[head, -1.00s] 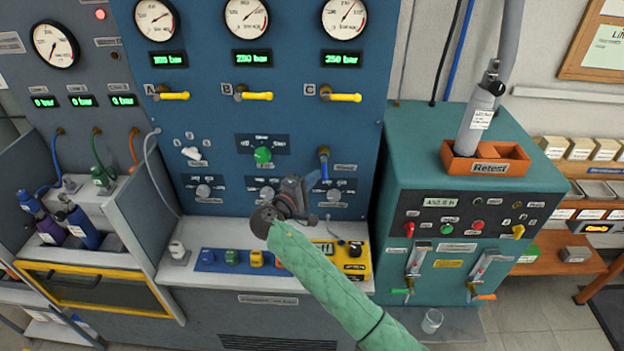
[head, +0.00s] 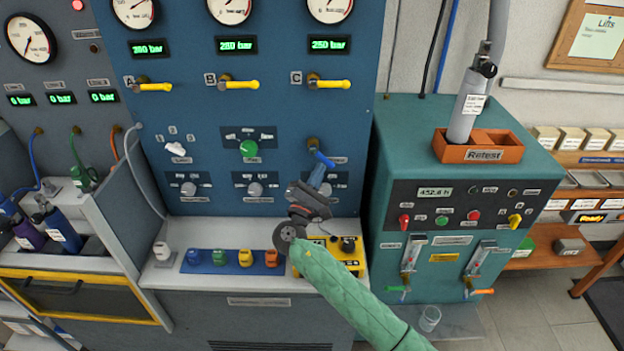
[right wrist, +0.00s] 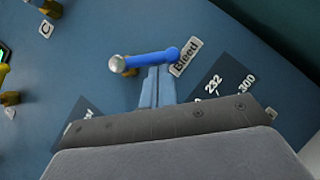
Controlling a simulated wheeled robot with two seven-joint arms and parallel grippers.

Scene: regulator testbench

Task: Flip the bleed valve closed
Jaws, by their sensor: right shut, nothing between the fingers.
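The bleed valve is a blue lever (head: 324,159) on a brass stem, at the right of the blue panel in the head view. It slants down to the right from its pivot. In the right wrist view the lever (right wrist: 147,60) lies across the picture, one end beside the "Bleed" label (right wrist: 185,58). My right gripper (head: 319,172) is shut and empty, its fingertips (right wrist: 157,70) right at the lever's lower-left side. They look to be touching it, but the exact contact is hard to tell. My left gripper is out of view.
Yellow levers A (head: 152,87), B (head: 239,84) and C (head: 328,84) stick out above. A green knob (head: 248,149) is to the left. A yellow control box (head: 345,262) and a blue tray (head: 222,269) sit on the ledge below. A teal cabinet (head: 455,155) stands at right.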

